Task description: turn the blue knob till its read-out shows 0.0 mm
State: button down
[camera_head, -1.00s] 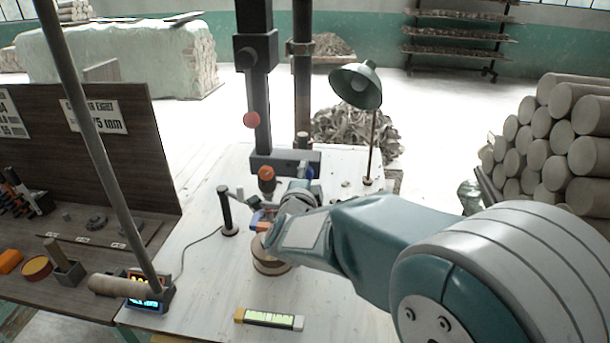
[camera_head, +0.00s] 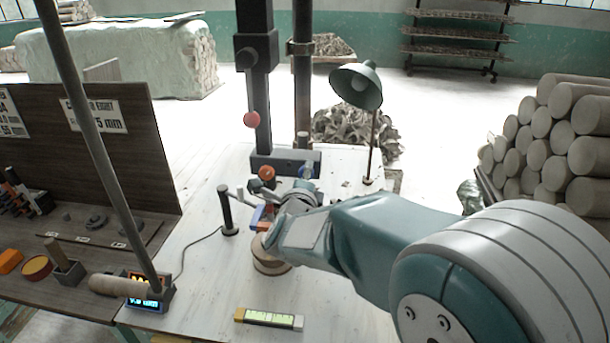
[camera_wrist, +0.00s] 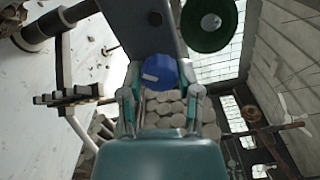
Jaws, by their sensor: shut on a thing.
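The blue knob (camera_wrist: 158,72) sits between my gripper's two fingertips (camera_wrist: 160,90) in the wrist view. It has a pale mark on its face. My gripper is shut on it, beside the dark column. In the head view a small part of the blue knob (camera_head: 306,171) shows beyond my gripper (camera_head: 304,184), at the column's foot. My wrist hides the rest. The read-out box (camera_head: 148,298) stands at the front left of the white table, with an orange display above a blue one. A slanted pole partly covers it, and the digits are too small to read surely.
A desk lamp (camera_head: 358,84) stands right of the column (camera_head: 262,110). A short dark post (camera_head: 226,210) is left of my wrist. A green-and-yellow level (camera_head: 268,319) lies at the table's front. Stacked clay logs (camera_head: 555,140) are at the right.

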jog(key=shift+f, duration=0.35)
jog(key=shift+c, duration=1.8)
grip_release()
jog(key=shift+o, duration=0.3)
jog(key=shift+r, duration=0.1)
jog(key=shift+r, duration=0.1)
jog(key=s+a, duration=0.2)
jog(key=s, duration=0.9)
jog(key=shift+s+a, duration=0.15)
jog(key=shift+s, duration=0.25)
